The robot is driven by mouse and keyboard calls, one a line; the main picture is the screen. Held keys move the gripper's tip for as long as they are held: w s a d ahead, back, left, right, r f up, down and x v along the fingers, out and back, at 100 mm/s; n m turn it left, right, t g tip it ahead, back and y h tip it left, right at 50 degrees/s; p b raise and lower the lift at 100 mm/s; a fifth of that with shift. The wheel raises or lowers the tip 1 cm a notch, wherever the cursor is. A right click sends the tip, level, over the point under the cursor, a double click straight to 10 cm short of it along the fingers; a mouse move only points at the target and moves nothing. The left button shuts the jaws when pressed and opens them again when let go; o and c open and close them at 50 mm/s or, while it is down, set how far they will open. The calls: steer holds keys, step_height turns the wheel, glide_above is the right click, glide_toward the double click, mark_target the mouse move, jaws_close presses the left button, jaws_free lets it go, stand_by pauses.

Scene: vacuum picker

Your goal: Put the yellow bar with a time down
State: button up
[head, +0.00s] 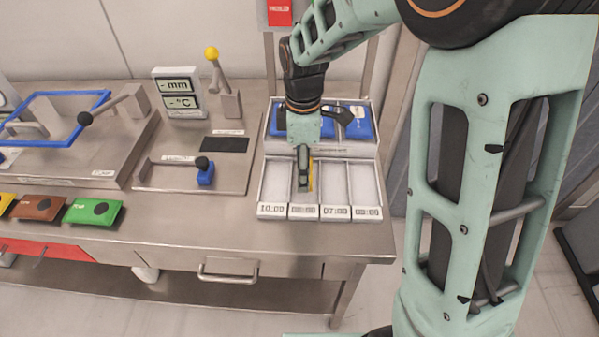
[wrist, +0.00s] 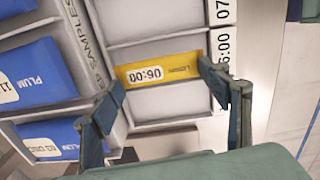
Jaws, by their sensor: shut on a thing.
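The yellow bar (wrist: 165,74) carries a white label reading 06:00 upside down in the wrist view. My gripper (wrist: 162,92) is shut on it, one finger at each end. In the head view my gripper (head: 304,180) points down into the second compartment from the left of the sample tray (head: 274,212), and a sliver of the yellow bar (head: 311,177) shows beside it. In the wrist view the tray's front label (wrist: 223,50) next to the right finger seems to read 06:00. Whether the bar touches the compartment floor I cannot tell.
Blue pouches marked PLUM (wrist: 45,72) lie in the tray's back section. The other front compartments look empty. Left of the tray stand a lever device with a blue block (head: 206,175) and a display sign (head: 179,92). Coloured pouches, one green (head: 93,211), lie along the table's front.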

steer(key=shift+s+a+f+b, duration=0.1)
steer(key=shift+f+b, duration=0.45)
steer(key=shift+f, duration=0.7)
steer(key=shift+f, duration=0.2)
steer(key=o, duration=1.1)
steer(key=shift+r, duration=0.1)
step_height(320, 180, up, 12)
steer(key=shift+s+r+p, duration=0.15)
steer(key=shift+p, duration=0.4)
